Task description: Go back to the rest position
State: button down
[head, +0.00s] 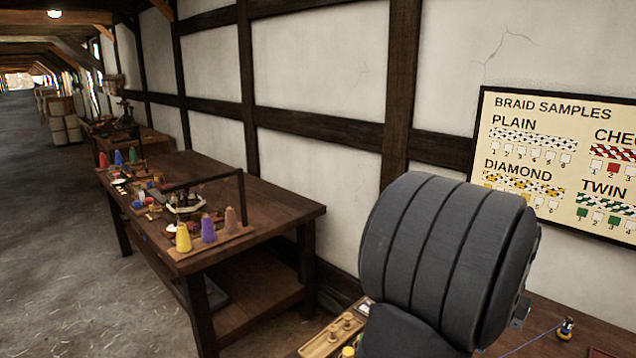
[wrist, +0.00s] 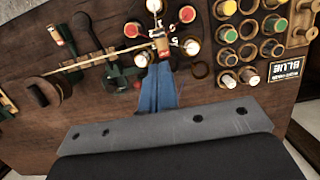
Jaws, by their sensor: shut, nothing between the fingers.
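My gripper (wrist: 153,72) shows in the wrist view as narrow blue fingers reaching out past a grey bracket. The fingers are together, with nothing seen between them. They point over a dark wooden bench top (wrist: 105,100). In the head view a large dark grey ribbed part of my arm fills the lower right, and my gripper is not seen there.
A round-based dark tool (wrist: 42,95) is at the left. A second bench with coloured cones (head: 208,228) stands left, under a wall with a braid chart (head: 560,160).

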jog(key=shift+s+a+r+t+h, duration=1)
jog(key=shift+s+a+r, duration=0.1)
jog(key=shift+r, duration=0.95)
notch_tip(320, 180, down, 6)
jog(key=shift+d, duration=0.15)
notch_tip(320, 180, up, 6)
jog(key=w+d+f+g+y, duration=0.1)
jog(key=w+d+g+y, duration=0.1)
jog(key=w, duration=0.1)
jog(key=x, duration=1.3)
jog(key=shift+s+d, duration=0.1)
jog(key=shift+s, duration=0.05)
jog(key=shift+f, duration=0.1)
